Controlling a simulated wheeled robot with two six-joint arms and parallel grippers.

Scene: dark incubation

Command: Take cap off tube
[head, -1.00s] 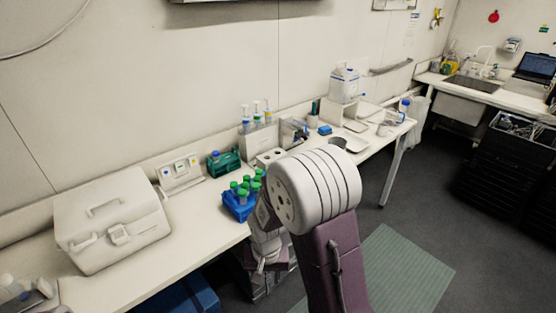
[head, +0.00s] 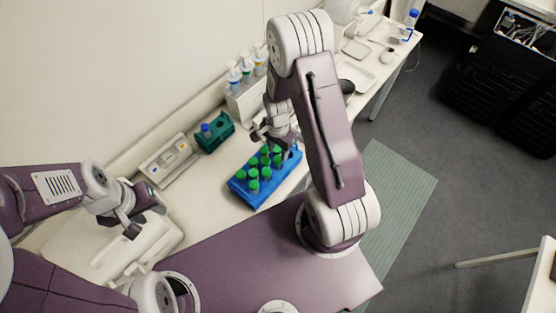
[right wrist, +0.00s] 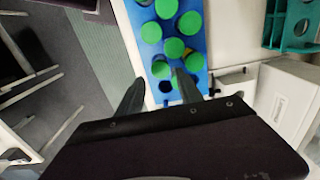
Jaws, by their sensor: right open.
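Several green-capped tubes (head: 253,174) stand in a blue rack (head: 277,188) on the bench in the head view. Their caps (right wrist: 174,48) also fill the top middle of the right wrist view, in the blue rack (right wrist: 149,55). My right gripper (head: 274,134) is above the far end of the rack. In the right wrist view its fingers (right wrist: 160,80) are spread apart and hold nothing; a green cap shows beyond the gap. I cannot tell its height above the caps. My left gripper (head: 131,222) hangs above the white box, with nothing visible in it; its jaw gap is unclear.
A teal rack (head: 217,137) with a blue-capped tube (head: 206,129) stands behind the blue rack. A white box (head: 100,240) is under my left arm. Bottles (head: 247,68) stand in a holder further back.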

